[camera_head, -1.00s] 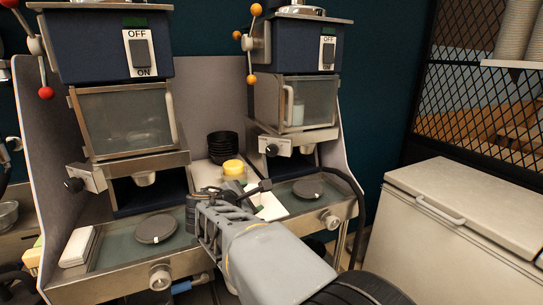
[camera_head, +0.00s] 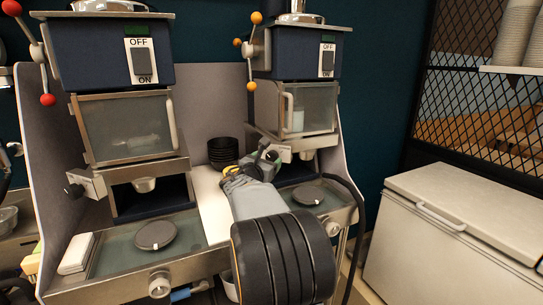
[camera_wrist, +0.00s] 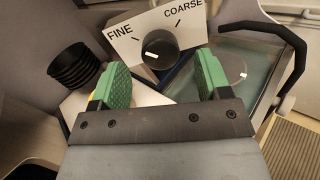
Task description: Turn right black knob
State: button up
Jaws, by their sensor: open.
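The right black knob (camera_wrist: 159,47) shows in the wrist view on a white plate (camera_wrist: 128,37) marked FINE and COARSE. A white mark on its face sits toward the lower left. My gripper (camera_wrist: 162,75) is open, with one green fingertip on each side below the knob. The knob lies just ahead of the gap between them, and I see no clear contact. In the head view my gripper (camera_head: 262,157) is at the front of the right grinder (camera_head: 292,52) and largely hides the knob there.
The left grinder (camera_head: 105,50) has its own black knob (camera_head: 74,190). Black stacked bowls (camera_head: 222,150) stand between the grinders. A dark round disc (camera_head: 308,195) lies on the right tray. A black hose (camera_wrist: 270,35) curves at the right. A white chest (camera_head: 470,225) stands farther right.

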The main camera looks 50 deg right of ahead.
aim_at(271, 158)
jog(key=shift+p+x, duration=0.3)
jog(key=shift+x, duration=1.65)
jog(key=shift+c, duration=0.3)
jog(key=c, duration=0.9)
jog(key=shift+o, duration=0.2)
